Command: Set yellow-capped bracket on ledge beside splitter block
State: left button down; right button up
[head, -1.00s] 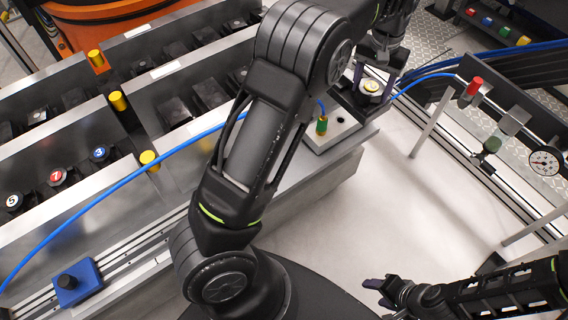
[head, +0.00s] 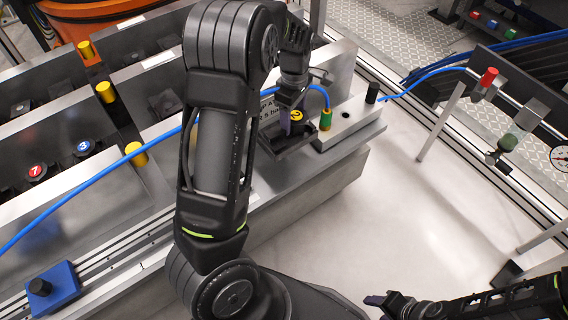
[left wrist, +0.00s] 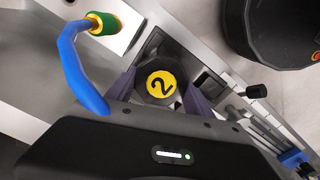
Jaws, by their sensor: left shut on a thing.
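The yellow-capped bracket (head: 295,115) is dark, with a round yellow cap marked 2 and a flat dark base. My left gripper (head: 287,122) is shut on it, its purple fingers on both sides of the cap, as the left wrist view shows (left wrist: 161,84). The bracket is over the metal ledge (head: 310,186), just left of the splitter block (head: 352,118). I cannot tell whether its base touches the ledge. The splitter block is pale metal with a green-and-yellow fitting and a blue hose; it also shows in the left wrist view (left wrist: 118,38). My right gripper (head: 376,300) is at the bottom, its opening unclear.
The blue hose (head: 92,186) runs across the slotted metal racks on the left. Yellow posts (head: 136,153) stand on the racks. A blue block with a black knob (head: 52,288) sits on the front rail. Pale floor lies open right of the ledge.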

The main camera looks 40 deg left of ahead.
aim_at(293, 128)
pick_arm(q)
jog(key=shift+w+r, duration=0.1)
jog(key=shift+r, duration=0.05)
jog(key=shift+f+b, duration=0.65)
jog(key=shift+f, duration=1.85)
jog(key=shift+f+b, duration=0.75)
jog(key=shift+f, duration=1.75)
jog(key=shift+c, duration=2)
grip_release()
jog(key=shift+f, duration=0.2)
notch_tip(293, 128, up, 12)
jog(key=p, duration=0.3)
jog(key=shift+r, duration=0.15)
